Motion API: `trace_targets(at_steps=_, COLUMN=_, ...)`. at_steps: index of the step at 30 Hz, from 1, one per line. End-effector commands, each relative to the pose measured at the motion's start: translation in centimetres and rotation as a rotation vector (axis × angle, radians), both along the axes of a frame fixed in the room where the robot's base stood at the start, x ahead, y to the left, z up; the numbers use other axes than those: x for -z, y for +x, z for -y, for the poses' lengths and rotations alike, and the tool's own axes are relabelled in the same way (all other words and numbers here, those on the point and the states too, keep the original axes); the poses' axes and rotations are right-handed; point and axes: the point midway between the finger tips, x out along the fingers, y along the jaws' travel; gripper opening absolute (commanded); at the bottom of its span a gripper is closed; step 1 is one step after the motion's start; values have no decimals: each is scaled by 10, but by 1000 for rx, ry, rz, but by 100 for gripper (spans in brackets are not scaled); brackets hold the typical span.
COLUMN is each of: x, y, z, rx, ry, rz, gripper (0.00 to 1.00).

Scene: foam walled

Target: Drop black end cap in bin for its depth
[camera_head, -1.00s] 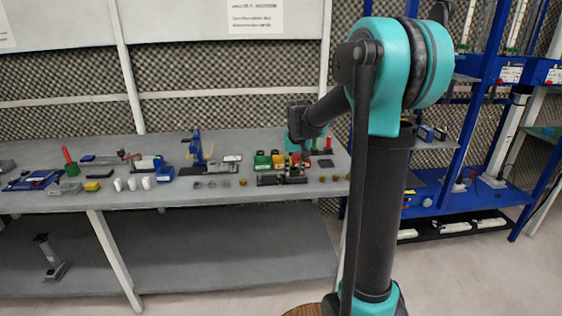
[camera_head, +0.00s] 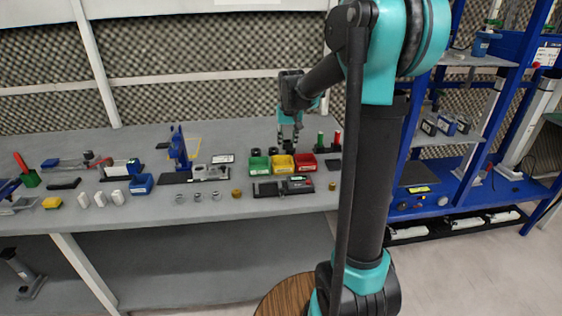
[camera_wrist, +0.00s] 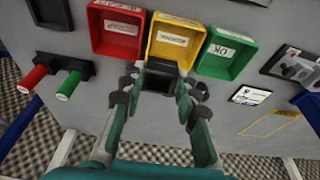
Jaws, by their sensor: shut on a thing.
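My gripper (camera_wrist: 158,85) points down at the bench, its fingers closed on a small dark, square-looking piece (camera_wrist: 156,79), which I take to be the black end cap. The fingers partly hide it. In the head view my gripper (camera_head: 289,146) is just behind the yellow bin (camera_head: 283,172); the held piece cannot be made out there. In the wrist view the yellow bin (camera_wrist: 174,58) is just beyond the fingertips, between the red bin (camera_wrist: 115,48) and the green bin (camera_wrist: 223,70). The bins look empty, with white labels inside; the green one reads OK.
Red and green upright cylinders (camera_wrist: 69,85) stand on a black holder beside the red bin. A dark device (camera_head: 284,188) lies in front of the bins. Small metal rings (camera_head: 198,199) and a blue fixture (camera_head: 178,148) are to the left. A foam wall stands behind.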

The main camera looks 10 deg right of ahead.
Motion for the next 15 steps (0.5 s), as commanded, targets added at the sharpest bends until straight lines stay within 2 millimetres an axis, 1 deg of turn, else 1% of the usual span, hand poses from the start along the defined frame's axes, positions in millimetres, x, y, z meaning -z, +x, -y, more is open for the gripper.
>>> trace_targets(at_steps=5, x=14, y=0, z=0, rx=0, ry=0, rz=0, gripper=2)
trace_targets(at_steps=12, x=41, y=0, z=0, rx=0, ry=0, rz=0, gripper=2)
trace_targets(at_steps=15, x=49, y=1, z=0, rx=0, ry=0, rz=0, gripper=2)
